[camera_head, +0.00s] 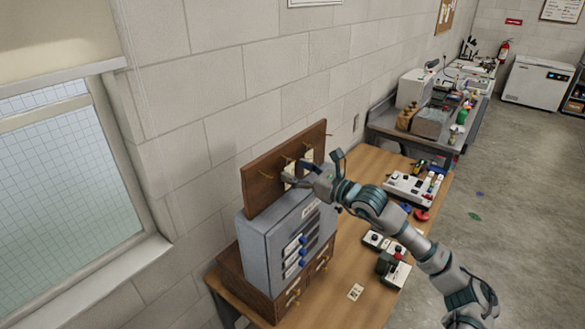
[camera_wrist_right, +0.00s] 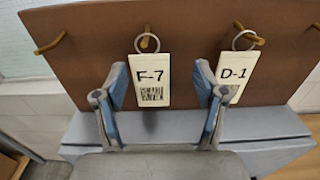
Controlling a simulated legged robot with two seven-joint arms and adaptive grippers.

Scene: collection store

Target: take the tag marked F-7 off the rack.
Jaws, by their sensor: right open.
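The tag marked F-7 (camera_wrist_right: 150,80) hangs by a metal ring from a peg on the brown wooden rack (camera_wrist_right: 85,65) in the right wrist view. A tag marked D-1 (camera_wrist_right: 232,76) hangs from the peg to its right. My right gripper (camera_wrist_right: 167,82) is open, with its fingers on either side of the F-7 tag; I cannot tell if they touch it. The right finger overlaps the edge of the D-1 tag. In the head view the right gripper (camera_head: 313,172) is in front of the rack (camera_head: 260,184), partly covering the tags. My left gripper is not in view.
Control boxes (camera_head: 394,272) and a white panel (camera_head: 408,188) lie on the table to the right. A window (camera_head: 65,180) is at the left.

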